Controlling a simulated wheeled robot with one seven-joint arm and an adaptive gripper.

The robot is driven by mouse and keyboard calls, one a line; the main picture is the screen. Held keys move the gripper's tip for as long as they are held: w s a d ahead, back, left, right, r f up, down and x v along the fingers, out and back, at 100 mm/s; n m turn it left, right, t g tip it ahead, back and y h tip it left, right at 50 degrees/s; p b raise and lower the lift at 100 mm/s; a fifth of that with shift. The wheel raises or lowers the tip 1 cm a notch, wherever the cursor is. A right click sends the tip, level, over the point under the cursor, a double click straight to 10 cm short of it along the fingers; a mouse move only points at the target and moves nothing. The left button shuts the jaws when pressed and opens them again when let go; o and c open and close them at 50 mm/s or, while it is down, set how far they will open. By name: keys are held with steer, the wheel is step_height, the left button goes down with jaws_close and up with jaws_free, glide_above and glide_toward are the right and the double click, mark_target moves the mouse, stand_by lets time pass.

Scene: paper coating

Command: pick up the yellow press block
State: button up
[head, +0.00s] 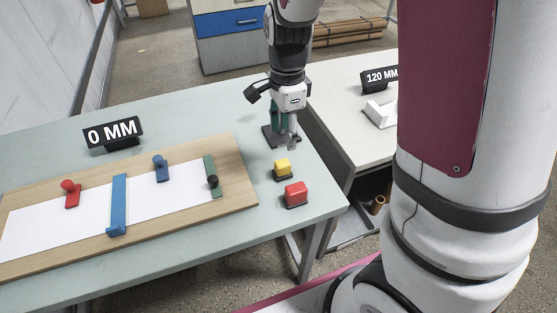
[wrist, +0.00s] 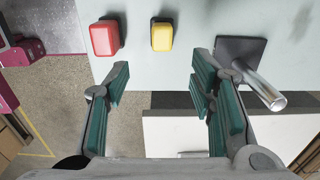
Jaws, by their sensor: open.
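The yellow press block (head: 282,168) sits on the light green table, with a dark base under it. In the wrist view the yellow press block (wrist: 162,36) lies ahead of my fingers, near the table edge and between the red block and a metal post. My gripper (head: 286,135) hangs over the table's right end, a little behind the yellow block. The wrist view shows my gripper (wrist: 162,85) open, with green finger pads wide apart and nothing between them. The red block (head: 296,193) stands just in front of the yellow one and also shows in the wrist view (wrist: 105,38).
A metal post on a dark square base (wrist: 250,60) stands close to my right finger in the wrist view. A wooden board (head: 240,190) with paper, clamps and a blue bar lies left. A "0 MM" sign (head: 113,133) stands behind it. A second table (head: 335,115) is right, across a gap.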

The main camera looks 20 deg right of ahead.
mark_target(283, 163)
step_height(283, 163, down, 7)
steer(key=f, duration=0.5)
steer(key=shift+w+a+b, duration=0.15)
steer(key=shift+a+b, duration=0.1)
steer(key=shift+b, duration=0.1)
jaws_close()
